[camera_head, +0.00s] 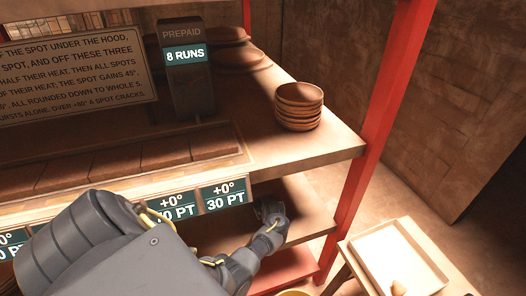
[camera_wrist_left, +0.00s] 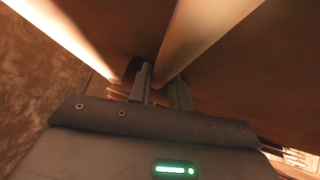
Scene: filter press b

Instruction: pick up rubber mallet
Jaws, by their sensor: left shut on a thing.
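My left arm comes in from the left in the head view, and its gripper (camera_head: 271,222) is at the lower shelf, under the upper shelf's front edge. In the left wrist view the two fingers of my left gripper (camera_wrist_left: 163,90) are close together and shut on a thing. A small dark piece (camera_wrist_left: 133,68) shows behind the left finger; it may be part of the rubber mallet. The mallet's full shape cannot be made out, as the hand and fingers hide most of it. My right gripper is not in view.
The upper shelf (camera_head: 325,150) holds stacked brown bowls (camera_head: 300,105) and a "8 RUNS" box (camera_head: 187,80). A red post (camera_head: 375,130) stands right of the lower shelf (camera_head: 305,222). A pale tray (camera_head: 385,262) sits on a small table at lower right.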

